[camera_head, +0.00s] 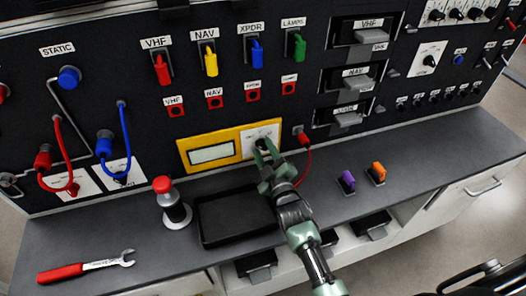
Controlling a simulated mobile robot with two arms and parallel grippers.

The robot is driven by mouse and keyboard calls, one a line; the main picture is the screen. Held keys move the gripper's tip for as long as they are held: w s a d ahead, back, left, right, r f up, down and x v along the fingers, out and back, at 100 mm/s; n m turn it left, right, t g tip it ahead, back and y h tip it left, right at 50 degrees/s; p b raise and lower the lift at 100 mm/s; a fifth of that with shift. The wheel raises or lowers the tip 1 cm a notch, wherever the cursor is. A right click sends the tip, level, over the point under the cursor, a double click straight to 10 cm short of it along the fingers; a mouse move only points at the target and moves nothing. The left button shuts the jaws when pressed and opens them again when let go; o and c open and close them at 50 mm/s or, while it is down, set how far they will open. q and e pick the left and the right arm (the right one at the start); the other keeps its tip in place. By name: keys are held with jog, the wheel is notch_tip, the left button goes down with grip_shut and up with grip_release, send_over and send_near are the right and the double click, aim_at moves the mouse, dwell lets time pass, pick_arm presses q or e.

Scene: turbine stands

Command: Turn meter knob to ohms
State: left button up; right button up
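The meter (212,153) is a yellow-framed panel with a blank display on its left. A white dial plate (248,136) is on its right. A dark knob (262,143) sits on that plate, mostly covered by my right gripper (265,148). The green fingers reach up from below, one on each side of the knob. I cannot tell whether they touch or grip it. The knob's pointer and the dial markings are too small and hidden to read. My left gripper is not in view.
A red lead (307,163) hangs from a jack just right of the meter. On the bench are a black tray (236,216), a red-capped bottle (172,203), a wrench (87,266), and purple (347,182) and orange (376,174) pieces. The bench's right end is clear.

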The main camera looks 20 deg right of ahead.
jog(key=shift+w, duration=0.4)
dwell(0.3)
